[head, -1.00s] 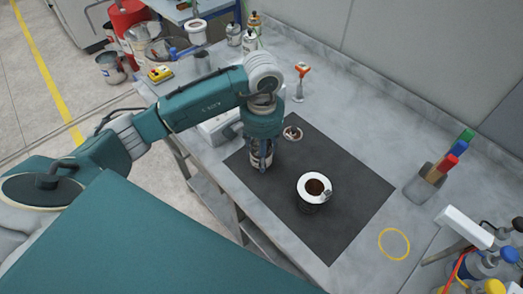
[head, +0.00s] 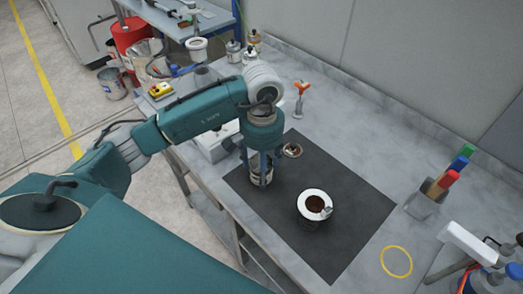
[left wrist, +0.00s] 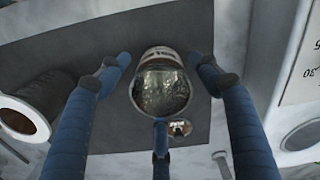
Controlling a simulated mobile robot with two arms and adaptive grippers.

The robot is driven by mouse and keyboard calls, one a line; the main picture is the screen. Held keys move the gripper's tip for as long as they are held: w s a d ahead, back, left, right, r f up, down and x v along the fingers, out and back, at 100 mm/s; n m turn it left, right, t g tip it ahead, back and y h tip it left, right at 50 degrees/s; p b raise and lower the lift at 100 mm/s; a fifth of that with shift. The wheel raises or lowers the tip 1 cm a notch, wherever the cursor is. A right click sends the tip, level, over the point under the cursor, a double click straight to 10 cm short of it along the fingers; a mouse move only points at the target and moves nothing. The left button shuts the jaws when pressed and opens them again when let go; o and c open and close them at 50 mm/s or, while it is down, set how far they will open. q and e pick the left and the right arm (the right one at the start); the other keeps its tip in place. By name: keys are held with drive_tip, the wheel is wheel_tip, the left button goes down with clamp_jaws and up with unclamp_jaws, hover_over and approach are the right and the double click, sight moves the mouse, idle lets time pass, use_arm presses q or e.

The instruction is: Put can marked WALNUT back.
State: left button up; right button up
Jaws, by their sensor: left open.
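A can (head: 261,177) with a pale label and a dark band stands upright on the dark mat (head: 352,227), near its left edge. In the left wrist view the can (left wrist: 161,84) shows its open top with dark, glossy contents; its label text is too small to read. My left gripper (head: 260,160) is directly above the can, open, with its fingers spread around it. In the left wrist view the blue fingers stand apart on either side of the can. My right gripper is not in view.
A small round lid-like item (head: 292,150) lies behind. A yellow ring (head: 396,262) marks bare table at right. A holder with coloured-topped sticks (head: 425,204) and several bottles stand further right.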

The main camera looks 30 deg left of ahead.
use_arm(q)
wheel_tip(320, 180, up, 10)
drive_tip(key=b, duration=0.1)
drive_tip(key=shift+r+b, duration=0.2)
drive_tip(key=shift+b, duration=0.2)
idle(0.4)
